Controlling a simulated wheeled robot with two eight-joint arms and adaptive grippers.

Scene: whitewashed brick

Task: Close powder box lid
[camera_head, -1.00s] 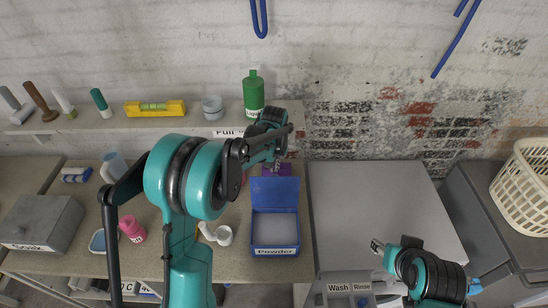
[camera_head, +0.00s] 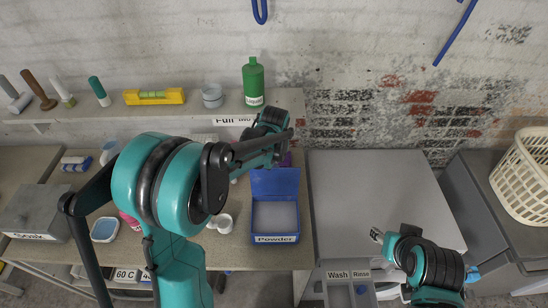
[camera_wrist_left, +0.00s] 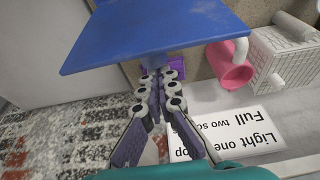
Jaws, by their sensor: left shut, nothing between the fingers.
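The blue powder box (camera_head: 275,239), labelled Powder, stands on the counter with pale powder inside. Its blue lid (camera_head: 275,182) is open and raised at the back edge. In the left wrist view the lid (camera_wrist_left: 150,30) fills the top. My left gripper (camera_head: 283,160) is behind the lid in the head view. In the left wrist view its closed fingers (camera_wrist_left: 155,72) reach the lid's lower edge, with nothing held; whether they touch it I cannot tell. My right gripper (camera_head: 376,235) is low over the grey machine top, far from the box; its fingers are too small to judge.
A green bottle (camera_head: 253,82) and a yellow level (camera_head: 154,97) stand on the shelf behind. A white cup (camera_head: 222,223) sits left of the box. The grey top (camera_head: 370,190) is mostly clear.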

